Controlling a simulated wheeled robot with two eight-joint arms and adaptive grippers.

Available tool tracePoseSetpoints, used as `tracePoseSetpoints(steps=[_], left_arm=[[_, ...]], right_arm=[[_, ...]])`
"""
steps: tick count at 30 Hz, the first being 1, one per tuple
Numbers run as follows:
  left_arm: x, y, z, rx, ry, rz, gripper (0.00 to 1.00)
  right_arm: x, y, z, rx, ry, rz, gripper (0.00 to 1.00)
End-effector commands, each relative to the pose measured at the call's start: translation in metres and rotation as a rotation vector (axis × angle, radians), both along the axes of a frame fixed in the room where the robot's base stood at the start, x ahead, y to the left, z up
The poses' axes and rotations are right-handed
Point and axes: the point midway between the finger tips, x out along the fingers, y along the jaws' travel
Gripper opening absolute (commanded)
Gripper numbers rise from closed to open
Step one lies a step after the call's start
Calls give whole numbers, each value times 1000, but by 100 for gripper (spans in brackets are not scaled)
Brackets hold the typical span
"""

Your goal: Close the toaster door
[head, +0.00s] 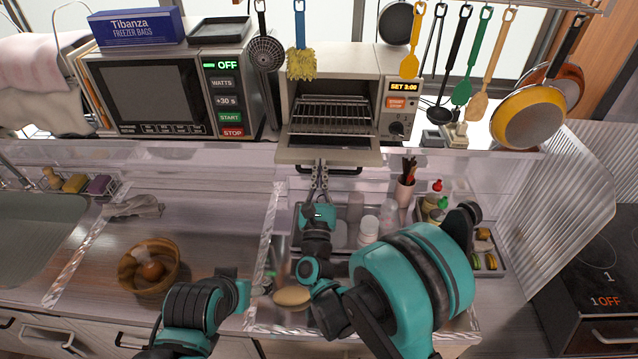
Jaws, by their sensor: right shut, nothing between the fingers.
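The toaster oven (365,62) stands on the raised shelf at the middle. Its door (325,156) is folded down open, and the wire rack (330,115) inside shows. The door's dark handle (347,171) is at its front edge. My right gripper (321,166) is shut and empty, with its fingertips at the door's front edge beside the handle. I cannot tell whether they touch the door. Part of my left arm shows at the lower left, but its gripper is not in view.
A microwave (150,95) with a box of freezer bags (138,27) on top stands left of the toaster. Utensils and a yellow pan (528,117) hang at the right. Below are a wooden bowl (150,268), a cup of utensils (404,190) and several bottles.

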Motion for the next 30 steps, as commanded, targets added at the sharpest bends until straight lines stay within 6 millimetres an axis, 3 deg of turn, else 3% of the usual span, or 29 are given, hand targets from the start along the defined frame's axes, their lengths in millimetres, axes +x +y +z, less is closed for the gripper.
tracePoseSetpoints(steps=[3,9,30], left_arm=[[0,0,-1,0,0,0,72],[0,0,-1,0,0,0,72],[0,0,1,0,0,0,72]], right_arm=[[7,0,15,1,1,0,0],[12,0,26,0,2,1,0],[14,0,28,1,11,2,0]])
